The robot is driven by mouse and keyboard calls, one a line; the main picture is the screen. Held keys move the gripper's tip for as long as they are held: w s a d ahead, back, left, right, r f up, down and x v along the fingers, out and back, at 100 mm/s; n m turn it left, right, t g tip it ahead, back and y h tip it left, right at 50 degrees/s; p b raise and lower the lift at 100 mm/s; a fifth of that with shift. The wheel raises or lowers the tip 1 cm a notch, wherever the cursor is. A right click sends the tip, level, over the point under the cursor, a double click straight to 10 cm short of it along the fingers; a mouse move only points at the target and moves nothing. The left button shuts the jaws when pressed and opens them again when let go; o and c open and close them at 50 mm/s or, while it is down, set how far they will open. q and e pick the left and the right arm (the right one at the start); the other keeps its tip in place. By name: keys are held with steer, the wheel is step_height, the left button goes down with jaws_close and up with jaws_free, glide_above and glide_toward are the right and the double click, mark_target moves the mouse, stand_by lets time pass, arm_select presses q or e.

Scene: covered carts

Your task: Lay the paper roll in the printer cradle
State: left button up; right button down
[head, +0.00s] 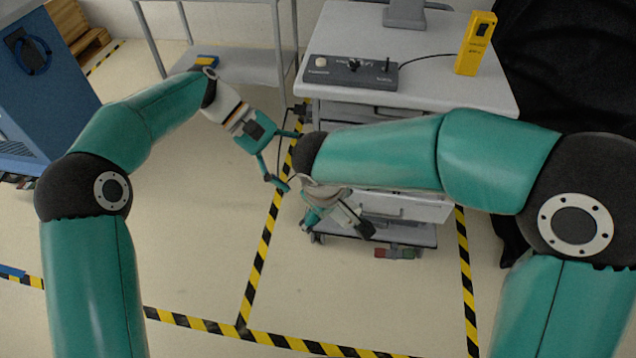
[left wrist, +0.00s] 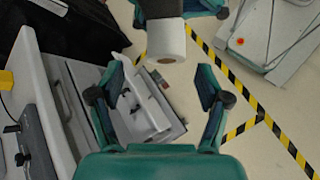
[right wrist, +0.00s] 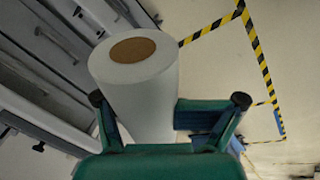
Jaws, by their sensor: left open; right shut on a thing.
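The white paper roll (right wrist: 134,90) with a brown core fills the middle of the right wrist view. My right gripper (right wrist: 169,100) is shut on it. The roll also shows at the top of the left wrist view (left wrist: 166,45), its core end facing that camera. My left gripper (head: 290,160) is open and empty, near the cart's left side. In the left wrist view its fingers (left wrist: 160,80) are spread, with the roll beyond them. A pale pulled-out unit (left wrist: 143,112) at the cart may be the printer cradle; I cannot tell. In the head view my right arm covers part of the cart front.
The cart top (head: 440,85) carries a control box (head: 350,72) and a yellow device (head: 476,43). A grey shelf rack (head: 235,65) stands behind on the left, a blue cabinet (head: 45,85) at far left. Striped tape (head: 262,245) marks the floor, which is clear in front.

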arm_select(q)
steer(key=x, duration=0.6)
steer(key=shift+s+d+f, duration=0.1)
steer(key=shift+d+f, duration=0.1)
steer(key=shift+f, duration=0.05)
steer(key=c, duration=1.2)
steer(key=shift+r, duration=0.1)
steer(key=shift+c, duration=0.8)
arm_select(e)
steer(key=shift+c, duration=0.9)
jaws_free()
steer(key=shift+a, duration=0.15)
steer(key=shift+o, duration=0.9)
steer(key=shift+r, duration=0.1)
